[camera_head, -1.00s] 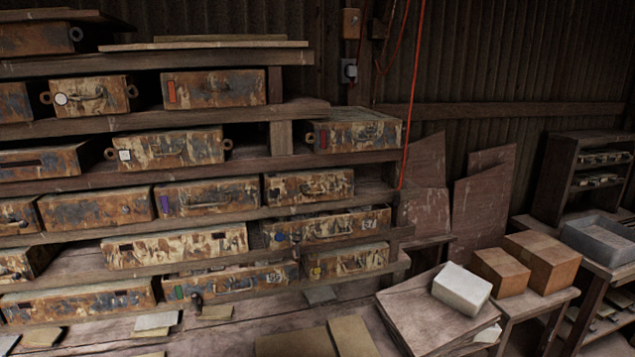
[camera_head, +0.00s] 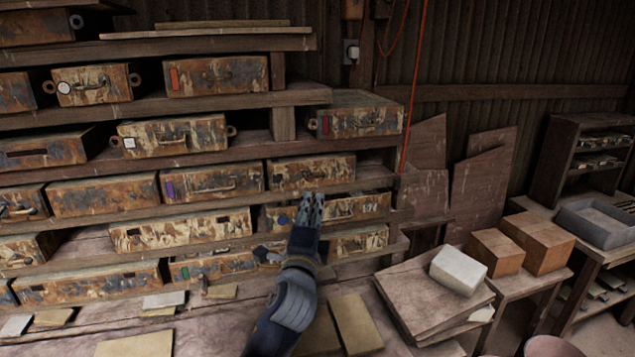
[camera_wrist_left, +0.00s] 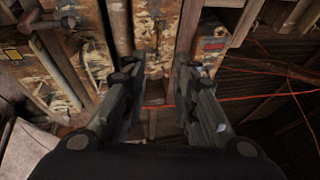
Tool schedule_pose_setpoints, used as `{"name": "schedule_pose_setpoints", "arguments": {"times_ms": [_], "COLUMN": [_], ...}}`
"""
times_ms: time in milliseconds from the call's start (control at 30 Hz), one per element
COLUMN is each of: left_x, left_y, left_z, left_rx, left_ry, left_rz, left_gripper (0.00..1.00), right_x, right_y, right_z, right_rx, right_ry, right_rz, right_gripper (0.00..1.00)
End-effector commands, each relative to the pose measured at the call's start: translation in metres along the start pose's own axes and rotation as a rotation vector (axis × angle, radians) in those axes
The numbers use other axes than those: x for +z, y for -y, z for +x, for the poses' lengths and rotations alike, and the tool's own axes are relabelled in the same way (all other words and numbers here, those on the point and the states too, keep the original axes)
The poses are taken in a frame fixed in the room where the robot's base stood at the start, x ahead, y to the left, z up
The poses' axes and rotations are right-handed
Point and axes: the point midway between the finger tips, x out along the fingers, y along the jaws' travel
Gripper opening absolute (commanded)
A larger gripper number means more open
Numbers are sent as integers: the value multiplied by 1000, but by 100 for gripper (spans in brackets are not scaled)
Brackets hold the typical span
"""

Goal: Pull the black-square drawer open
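My left gripper (camera_head: 311,207) is raised in front of the drawer rack, fingers upward, just below a rust-and-cream drawer (camera_head: 285,172) with a bar handle. In the left wrist view the gripper (camera_wrist_left: 157,85) is open, its two fingers apart with nothing between them. Drawer fronts show beyond the fingertips there. Dark rectangles show on a lower drawer (camera_head: 180,233) and on a drawer at the left (camera_head: 60,152). The gripper and forearm partly hide the blue-marked drawer (camera_head: 345,208). My right gripper is not in view.
Other drawers carry a white square (camera_head: 129,142), a red mark (camera_head: 174,78) and a purple mark (camera_head: 169,189). Loose tiles (camera_head: 355,322) lie on the bench below. A white block (camera_head: 458,271) and brown boxes (camera_head: 537,242) stand at the right. A red cable hangs beside the rack.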

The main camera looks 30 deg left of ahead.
Motion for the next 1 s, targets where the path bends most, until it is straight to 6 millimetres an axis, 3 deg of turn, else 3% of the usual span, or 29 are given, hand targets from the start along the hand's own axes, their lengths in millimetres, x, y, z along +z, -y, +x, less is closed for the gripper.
{"name": "schedule_pose_setpoints", "arguments": {"times_ms": [400, 600, 1000], "left_x": [0, 1, 0], "left_y": [2, 0, -2], "left_z": [68, 93, 103], "left_rx": [3, 4, 4], "left_ry": [1, 2, 0], "left_rz": [-2, -3, -4], "left_gripper": [26, 26, 26], "right_x": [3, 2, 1], "right_y": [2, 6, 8], "right_z": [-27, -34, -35], "right_rx": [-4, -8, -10], "right_ry": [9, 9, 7], "right_rz": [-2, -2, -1], "right_gripper": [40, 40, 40]}}
